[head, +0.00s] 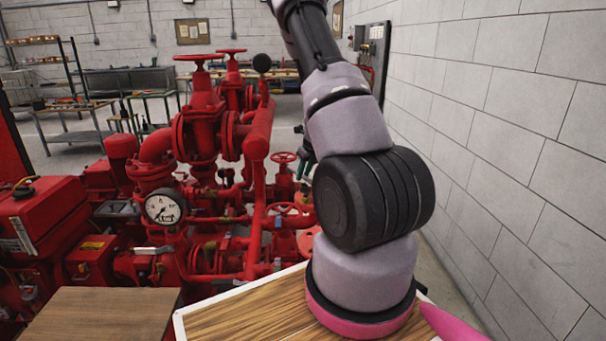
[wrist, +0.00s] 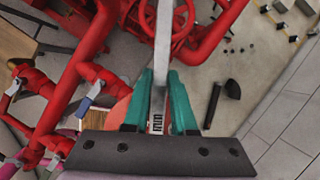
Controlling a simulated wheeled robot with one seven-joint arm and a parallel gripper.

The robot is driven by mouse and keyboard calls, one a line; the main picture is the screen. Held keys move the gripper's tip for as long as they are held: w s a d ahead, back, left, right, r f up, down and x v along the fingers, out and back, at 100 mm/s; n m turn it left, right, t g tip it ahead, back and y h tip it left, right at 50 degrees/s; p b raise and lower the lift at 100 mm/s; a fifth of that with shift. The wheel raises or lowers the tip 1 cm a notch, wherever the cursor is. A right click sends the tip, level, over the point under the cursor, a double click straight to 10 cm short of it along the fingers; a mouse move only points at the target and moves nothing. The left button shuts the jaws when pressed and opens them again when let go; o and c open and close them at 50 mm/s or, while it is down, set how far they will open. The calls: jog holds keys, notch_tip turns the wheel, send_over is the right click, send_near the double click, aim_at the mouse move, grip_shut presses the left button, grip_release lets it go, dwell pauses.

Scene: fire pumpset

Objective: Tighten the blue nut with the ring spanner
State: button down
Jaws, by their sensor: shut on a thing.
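In the wrist view my gripper (wrist: 161,78) has its teal fingers shut on the grey ring spanner (wrist: 163,45). The spanner's marked handle lies between the fingers, and its shaft runs up to the top edge of the picture, over red pipework. Its ring end is not clearly visible. In the head view a small green part of my gripper shows beside my arm among the red pipes; the rest is hidden behind the arm.
The red pumpset (head: 200,150) with valve wheels and a pressure gauge (head: 163,208) fills the left and middle. A block wall (head: 520,130) stands close on the right. Dark objects (wrist: 212,105) lie on the floor.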

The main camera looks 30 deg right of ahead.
jog(key=shift+w+a+r, duration=0.1)
jog(key=shift+w+r, duration=0.05)
jog(key=shift+w, duration=0.05)
jog(key=shift+r, duration=0.8)
jog(key=shift+s+r, duration=0.15)
jog(key=shift+r, duration=1.5)
